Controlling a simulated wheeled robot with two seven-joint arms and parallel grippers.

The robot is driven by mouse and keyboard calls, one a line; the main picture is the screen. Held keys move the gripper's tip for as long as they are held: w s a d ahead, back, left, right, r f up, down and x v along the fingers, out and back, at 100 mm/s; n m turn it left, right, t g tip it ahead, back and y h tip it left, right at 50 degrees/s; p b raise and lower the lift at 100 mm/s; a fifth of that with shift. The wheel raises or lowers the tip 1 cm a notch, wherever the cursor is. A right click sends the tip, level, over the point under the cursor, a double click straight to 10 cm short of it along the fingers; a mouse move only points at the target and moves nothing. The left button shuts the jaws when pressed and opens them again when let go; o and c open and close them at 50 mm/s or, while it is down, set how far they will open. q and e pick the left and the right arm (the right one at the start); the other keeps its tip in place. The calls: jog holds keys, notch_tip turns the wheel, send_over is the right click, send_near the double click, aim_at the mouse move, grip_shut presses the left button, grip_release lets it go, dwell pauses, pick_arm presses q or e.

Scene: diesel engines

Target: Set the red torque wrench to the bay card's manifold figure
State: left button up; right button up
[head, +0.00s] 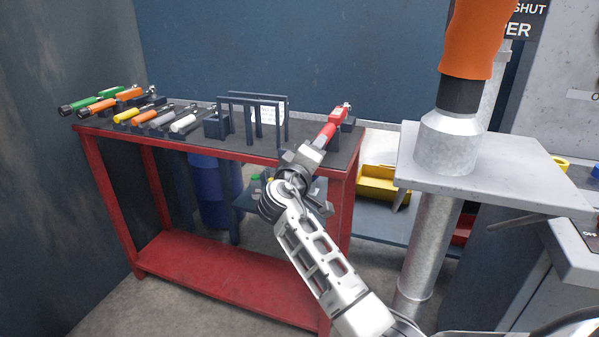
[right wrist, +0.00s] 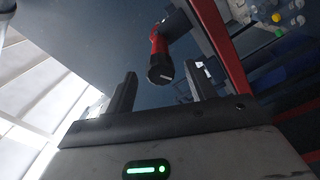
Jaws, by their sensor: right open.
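The red torque wrench (head: 329,131) rests at the right end of the red bench's dark top, held up near a dark block. My right gripper (head: 303,160) is at the bench's front edge, close to the wrench's near end. In the right wrist view the wrench (right wrist: 159,48) points its round black end toward me, between the two open fingers (right wrist: 160,74) in the picture. I cannot tell whether they touch it. A white card (head: 268,111), perhaps the bay card, stands behind a black frame; its print is too small to read. My left gripper is not in view.
Several tools with green, orange, yellow and white handles (head: 128,116) lie at the bench's left. The black frame (head: 250,98) stands left of the wrench. A grey post table (head: 500,165) with an orange-sleeved part is at right. A yellow bin (head: 381,183) sits on a low shelf.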

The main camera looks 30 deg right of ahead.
jog(key=v, duration=1)
jog(key=shift+a, duration=0.15)
